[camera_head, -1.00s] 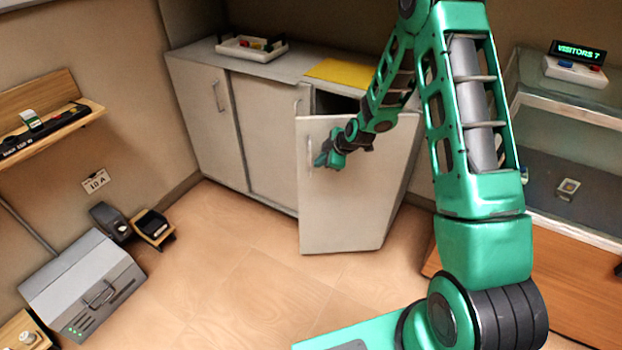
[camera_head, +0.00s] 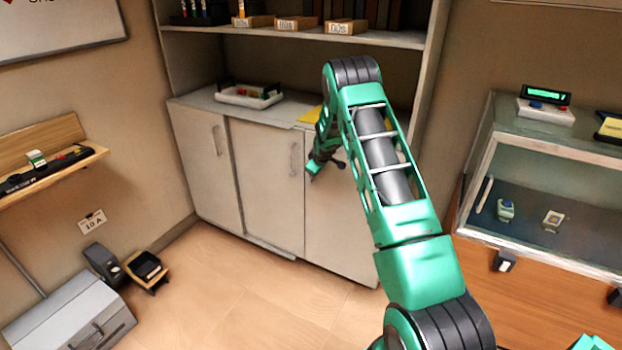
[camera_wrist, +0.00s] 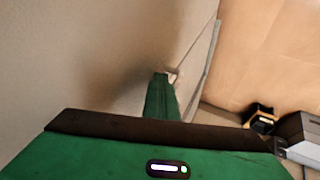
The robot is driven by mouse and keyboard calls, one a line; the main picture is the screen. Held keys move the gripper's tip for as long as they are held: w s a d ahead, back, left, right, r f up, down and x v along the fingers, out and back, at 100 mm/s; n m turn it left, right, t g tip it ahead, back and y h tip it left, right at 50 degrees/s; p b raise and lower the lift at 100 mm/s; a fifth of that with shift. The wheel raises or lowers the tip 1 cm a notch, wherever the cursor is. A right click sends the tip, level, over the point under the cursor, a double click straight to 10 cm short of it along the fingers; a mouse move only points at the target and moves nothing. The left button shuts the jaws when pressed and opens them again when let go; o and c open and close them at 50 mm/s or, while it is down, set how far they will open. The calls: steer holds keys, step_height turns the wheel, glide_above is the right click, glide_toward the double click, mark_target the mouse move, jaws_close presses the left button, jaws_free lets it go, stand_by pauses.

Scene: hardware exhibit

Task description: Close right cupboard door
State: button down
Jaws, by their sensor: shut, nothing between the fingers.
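The right cupboard door (camera_head: 340,235) is a pale grey panel on the low cupboard. In the head view it now lies flush, or nearly flush, with the cupboard front; my arm covers its upper part and its handle. My gripper (camera_head: 314,170) is at the door's upper left, close to its face. In the wrist view my green gripper finger (camera_wrist: 162,98) is shut and empty, its tip against or very near a pale panel (camera_wrist: 60,55). I cannot tell whether it touches. The neighbouring door (camera_head: 262,185) sits flat in the front.
A white tray (camera_head: 248,94) stands on the cupboard top, with shelves above. A glass display case (camera_head: 540,190) stands at the right. A grey toolbox (camera_head: 70,315) and a small wooden box (camera_head: 146,270) are on the floor at left. The floor before the cupboard is clear.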

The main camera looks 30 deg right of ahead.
steer(key=shift+w+d+r, duration=0.25)
steer(key=shift+d, duration=0.5)
steer(key=shift+s+r, duration=0.1)
steer(key=shift+r, duration=0.05)
steer(key=a+v, duration=0.1)
steer(key=v, duration=0.8)
steer(key=shift+s+a, duration=0.3)
